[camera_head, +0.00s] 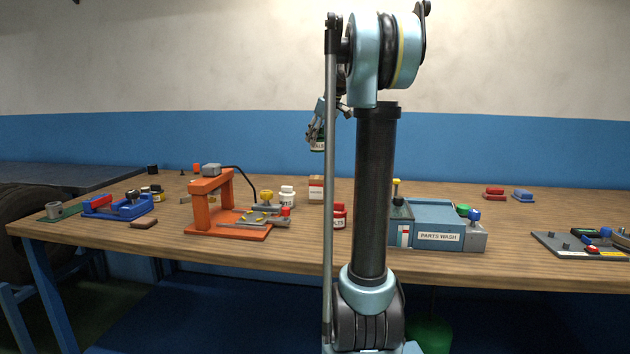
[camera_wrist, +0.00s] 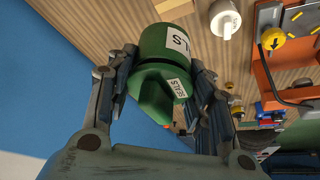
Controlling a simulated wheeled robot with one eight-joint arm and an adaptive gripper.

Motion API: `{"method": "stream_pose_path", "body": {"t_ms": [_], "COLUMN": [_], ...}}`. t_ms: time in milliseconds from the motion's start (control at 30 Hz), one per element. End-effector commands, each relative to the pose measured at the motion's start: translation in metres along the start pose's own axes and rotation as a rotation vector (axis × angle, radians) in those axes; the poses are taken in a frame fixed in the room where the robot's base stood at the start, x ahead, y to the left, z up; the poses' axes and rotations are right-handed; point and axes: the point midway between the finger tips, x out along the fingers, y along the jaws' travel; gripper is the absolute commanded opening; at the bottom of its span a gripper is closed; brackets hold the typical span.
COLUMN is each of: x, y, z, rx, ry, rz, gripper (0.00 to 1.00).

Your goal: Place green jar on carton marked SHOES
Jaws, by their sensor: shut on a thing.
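The green jar (camera_wrist: 152,88) is between the fingers of my gripper (camera_wrist: 160,95) in the wrist view, with white lettered labels facing the camera. My gripper is shut on it. In the head view, my gripper (camera_head: 318,128) hangs behind my arm, with the green jar (camera_head: 317,147) low in it, above the back of the bench. A small white and red carton (camera_head: 316,188) stands on the bench below the jar. Its marking is too small to read. My arm column hides part of the bench right of the carton.
On the wooden bench (camera_head: 290,248), a red jar (camera_head: 339,215) stands in front of the carton and a white bottle (camera_head: 287,196) to its left. An orange press (camera_head: 212,205) is farther left. A blue parts-wash tank (camera_head: 437,223) stands right of my arm.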

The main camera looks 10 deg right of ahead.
Motion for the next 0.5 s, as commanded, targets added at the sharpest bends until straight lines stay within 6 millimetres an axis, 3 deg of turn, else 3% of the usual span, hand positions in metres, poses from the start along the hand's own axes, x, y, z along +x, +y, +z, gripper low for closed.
{"method": "stream_pose_path", "body": {"t_ms": [333,500], "x": [0.004,0.023], "y": [-0.006,-0.007], "z": [-0.004,0.005], "rx": [-0.009,-0.009], "ry": [0.0,0.0], "rz": [-0.004,-0.004], "gripper": [0.0,0.0]}}
